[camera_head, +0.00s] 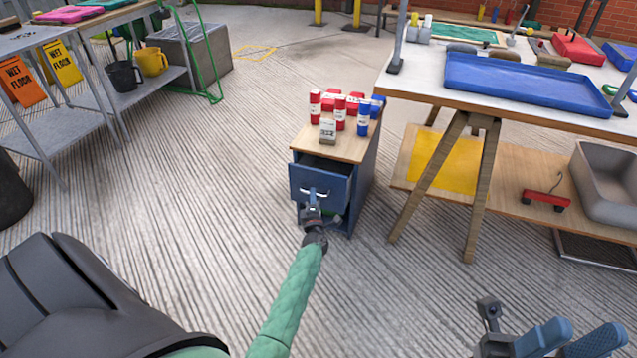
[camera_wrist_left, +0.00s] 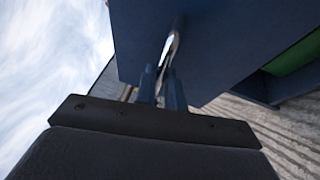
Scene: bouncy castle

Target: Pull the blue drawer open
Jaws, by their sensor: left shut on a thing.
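The blue drawer (camera_head: 319,184) is in the small cabinet with a wooden top (camera_head: 345,147) in the middle of the head view. It stands partly out, with a dark gap above its front. My left gripper (camera_head: 313,205) is shut on the drawer's pale handle (camera_head: 315,192). In the left wrist view the fingers (camera_wrist_left: 162,88) close around the handle (camera_wrist_left: 172,45), in front of the drawer front (camera_wrist_left: 220,40). My right gripper (camera_head: 489,325) is at the lower right of the head view, away from the cabinet; its finger state is unclear.
Red and blue cans (camera_head: 340,110) and a small box (camera_head: 327,130) stand on the cabinet top. A workbench (camera_head: 425,95) with a blue tray (camera_head: 525,84) is close on the right. Metal shelving (camera_head: 60,135) is at the left. The floor before the cabinet is clear.

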